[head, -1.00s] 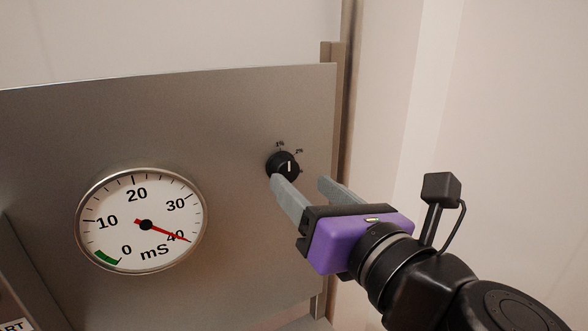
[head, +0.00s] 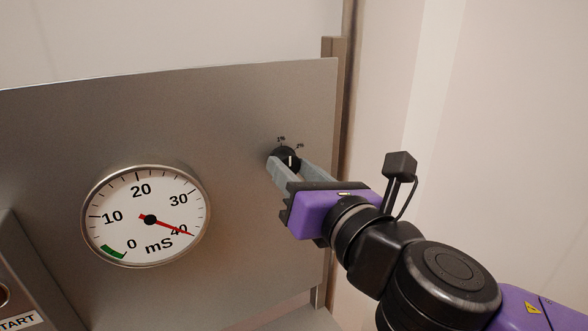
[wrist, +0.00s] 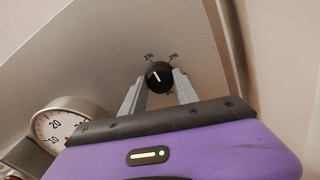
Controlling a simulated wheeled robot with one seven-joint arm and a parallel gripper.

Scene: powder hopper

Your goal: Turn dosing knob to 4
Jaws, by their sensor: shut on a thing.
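The dosing knob (head: 287,156) is a round black knob with a white pointer line, on the right part of a grey metal panel (head: 220,120). In the head view its pointer stands about straight up. Small marks, partly legible, sit around it; the others are hidden or too small to read. My gripper (head: 291,166) is shut on the knob, with one grey finger at each side of it. The knob also shows between the fingers in the wrist view (wrist: 157,77).
A round dial gauge (head: 146,216) marked mS is on the panel to the left, its red needle near 40. A START label (head: 18,322) and part of a button show at the lower left. The panel's right edge and a post (head: 335,100) stand close right of the knob.

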